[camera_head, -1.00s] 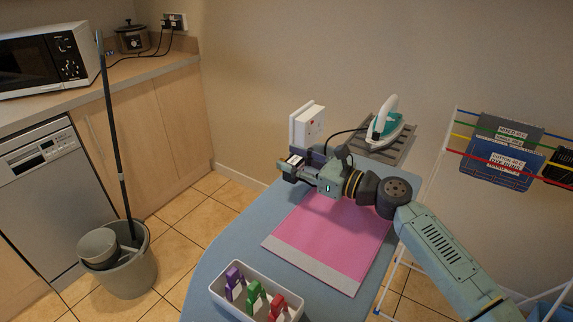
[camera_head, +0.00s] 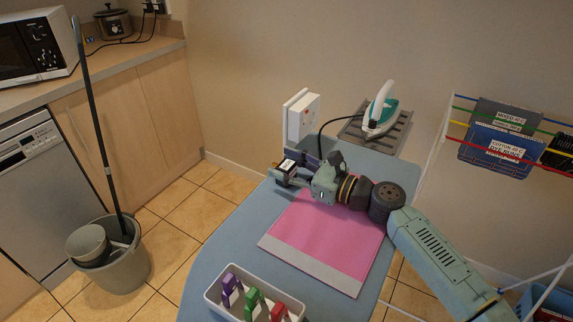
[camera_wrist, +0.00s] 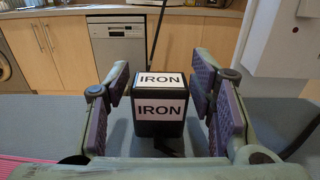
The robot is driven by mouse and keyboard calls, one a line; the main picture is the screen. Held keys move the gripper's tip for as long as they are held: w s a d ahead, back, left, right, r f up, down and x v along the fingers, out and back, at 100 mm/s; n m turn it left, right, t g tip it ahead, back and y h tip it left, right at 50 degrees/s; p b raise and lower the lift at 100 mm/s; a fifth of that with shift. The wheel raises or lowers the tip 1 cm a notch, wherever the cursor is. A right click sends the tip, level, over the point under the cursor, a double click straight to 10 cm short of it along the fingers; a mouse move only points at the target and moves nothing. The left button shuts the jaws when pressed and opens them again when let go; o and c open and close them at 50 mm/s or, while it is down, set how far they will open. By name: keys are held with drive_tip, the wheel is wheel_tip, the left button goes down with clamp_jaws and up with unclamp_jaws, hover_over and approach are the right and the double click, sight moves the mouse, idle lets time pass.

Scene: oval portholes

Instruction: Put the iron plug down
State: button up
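The iron plug (camera_wrist: 160,108) is a dark block with white labels reading IRON on its top and facing side. It stands upright between the finger pads of my gripper (camera_wrist: 161,88) in the wrist view. Whether the plug's underside touches the board cannot be told. A dark cord shows below the plug.
A white socket box (camera_head: 302,118) stands just behind my gripper. The teal iron (camera_head: 381,113) rests on a grey rack (camera_head: 352,133) at the back. A pink mat (camera_head: 325,245) lies under my arm. A white tray (camera_head: 214,298) with several coloured clips stands in front. Board left of the mat is bare.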

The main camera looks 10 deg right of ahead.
drive_tip(key=shift+o, duration=0.4)
drive_tip(key=shift+r, duration=0.1)
drive_tip(key=b+v, duration=0.4)
drive_tip(key=v, duration=0.6)
drive_tip(key=shift+s+d, duration=0.2)
drive_tip(key=shift+s+d+r, duration=0.15)
drive_tip(key=shift+s+d, duration=0.35)
